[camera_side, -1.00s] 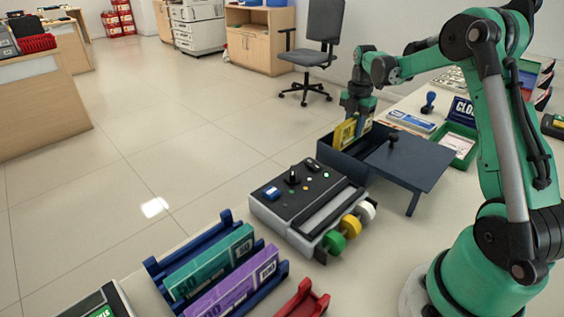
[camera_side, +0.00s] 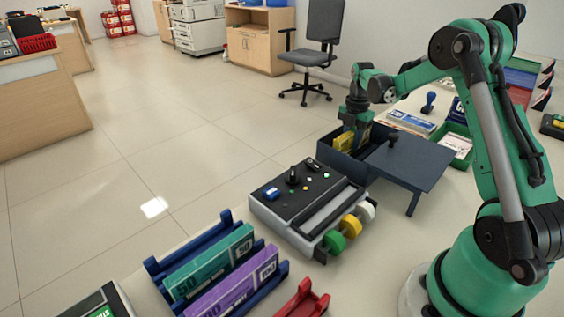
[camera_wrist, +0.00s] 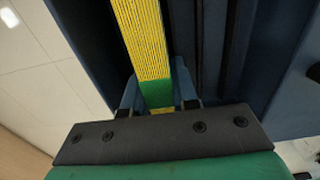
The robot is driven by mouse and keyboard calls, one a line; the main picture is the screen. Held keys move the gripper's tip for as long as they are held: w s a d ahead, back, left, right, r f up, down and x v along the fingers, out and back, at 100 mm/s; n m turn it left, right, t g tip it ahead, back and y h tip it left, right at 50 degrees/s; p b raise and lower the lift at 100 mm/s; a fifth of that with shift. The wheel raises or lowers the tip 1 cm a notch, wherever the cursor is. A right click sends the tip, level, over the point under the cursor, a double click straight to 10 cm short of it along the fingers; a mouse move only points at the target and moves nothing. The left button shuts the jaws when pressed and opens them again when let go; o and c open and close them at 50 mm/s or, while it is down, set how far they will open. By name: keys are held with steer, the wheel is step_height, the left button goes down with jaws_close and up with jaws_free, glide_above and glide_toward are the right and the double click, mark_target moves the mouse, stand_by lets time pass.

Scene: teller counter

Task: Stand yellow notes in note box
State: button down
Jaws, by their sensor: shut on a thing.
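The yellow notes (camera_side: 346,138) are a bundle with a green band, upright on edge and partly down inside the dark blue note box (camera_side: 327,151) in the side view. The box has its lid (camera_side: 413,162) slid out to the right. In the wrist view the bundle's striped edge (camera_wrist: 141,42) runs up from between my fingers, with dark box walls on both sides. My gripper (camera_side: 351,124) is shut on the notes from above, over the box's open left part. The bundle's lower edge and the box floor are hidden.
A grey counting machine (camera_side: 290,183) with coloured wheels stands in front of the box. Blue racks with teal notes (camera_side: 212,263) and purple notes (camera_side: 237,285) stand at the front. A green tray (camera_side: 459,137) and a stamp (camera_side: 428,103) lie behind the lid.

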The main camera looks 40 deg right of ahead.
steer(key=shift+f, duration=0.5)
steer(key=c, duration=0.6)
jaws_free()
steer(key=shift+r, duration=0.1)
steer(key=shift+r, duration=3.45)
